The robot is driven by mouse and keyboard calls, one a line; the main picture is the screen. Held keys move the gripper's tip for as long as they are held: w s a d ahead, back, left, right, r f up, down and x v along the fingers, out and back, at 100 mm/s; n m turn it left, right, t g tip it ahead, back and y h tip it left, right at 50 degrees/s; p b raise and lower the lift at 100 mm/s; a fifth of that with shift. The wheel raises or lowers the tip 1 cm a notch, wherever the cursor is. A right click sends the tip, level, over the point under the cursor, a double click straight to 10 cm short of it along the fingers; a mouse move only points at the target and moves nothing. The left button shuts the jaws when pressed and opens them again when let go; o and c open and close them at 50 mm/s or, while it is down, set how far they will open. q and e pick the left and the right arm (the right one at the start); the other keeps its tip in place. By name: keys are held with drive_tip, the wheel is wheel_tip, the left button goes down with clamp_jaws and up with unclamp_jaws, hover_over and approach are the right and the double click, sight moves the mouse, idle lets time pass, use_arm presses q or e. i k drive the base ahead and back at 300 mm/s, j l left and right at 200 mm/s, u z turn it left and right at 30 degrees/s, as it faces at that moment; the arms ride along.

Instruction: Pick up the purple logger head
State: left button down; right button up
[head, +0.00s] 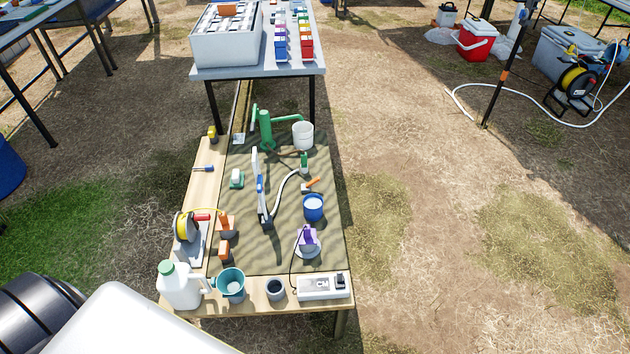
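The purple logger head (308,237) rests on the mat near the right front of the wooden table. It sits on a pale, rounded base, and a thin dark cable beside it runs toward the white box marked CM. Neither gripper shows in the head view. Part of my own body fills the lower left corner.
Bare ground right of the table is clear.

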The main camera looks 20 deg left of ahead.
sight(308, 238)
drive_tip(key=u, duration=0.85)
